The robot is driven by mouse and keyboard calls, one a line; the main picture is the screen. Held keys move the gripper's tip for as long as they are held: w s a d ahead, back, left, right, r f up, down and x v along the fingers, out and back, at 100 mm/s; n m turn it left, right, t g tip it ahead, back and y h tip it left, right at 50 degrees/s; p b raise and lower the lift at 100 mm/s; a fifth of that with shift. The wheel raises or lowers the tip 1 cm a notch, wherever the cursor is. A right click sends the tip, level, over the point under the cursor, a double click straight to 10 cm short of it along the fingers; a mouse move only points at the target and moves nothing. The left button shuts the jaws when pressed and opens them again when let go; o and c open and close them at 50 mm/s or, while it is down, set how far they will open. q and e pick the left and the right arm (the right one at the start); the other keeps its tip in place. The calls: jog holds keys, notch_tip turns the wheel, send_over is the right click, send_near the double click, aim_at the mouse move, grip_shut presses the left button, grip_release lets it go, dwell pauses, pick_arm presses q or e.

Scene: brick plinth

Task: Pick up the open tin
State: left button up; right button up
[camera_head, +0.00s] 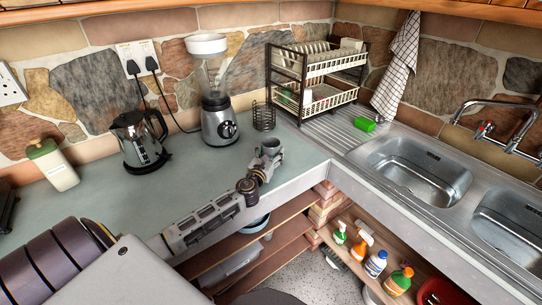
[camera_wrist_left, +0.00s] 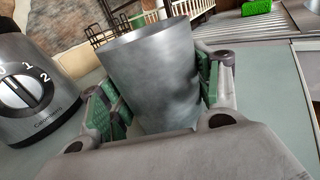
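The open tin (camera_head: 271,146) is a plain grey metal cylinder near the counter's front edge, by the inner corner. In the left wrist view the tin (camera_wrist_left: 152,75) stands nearly upright, slightly tilted in the picture, with its rim upward. My left gripper (camera_head: 266,158) is around it. In the wrist view the green finger pads of my left gripper (camera_wrist_left: 160,92) press against both sides of the tin. The tin's base is hidden by the gripper, so I cannot tell whether it touches the counter. My right gripper is not in view.
A blender (camera_head: 217,120) and a kettle (camera_head: 139,140) stand behind on the counter (camera_head: 200,172). A wire basket (camera_head: 264,116) and a dish rack (camera_head: 304,80) are just beyond the tin. The sink (camera_head: 420,172) is to the right. Bottles fill the shelf below.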

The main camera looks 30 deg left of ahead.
pick_arm(q)
jog(key=c, duration=0.4)
jog(key=shift+c, duration=0.2)
jog(key=shift+r, duration=0.7)
notch_tip(320, 180, up, 9)
jog(key=p, duration=0.2)
jog(key=shift+f, duration=0.2)
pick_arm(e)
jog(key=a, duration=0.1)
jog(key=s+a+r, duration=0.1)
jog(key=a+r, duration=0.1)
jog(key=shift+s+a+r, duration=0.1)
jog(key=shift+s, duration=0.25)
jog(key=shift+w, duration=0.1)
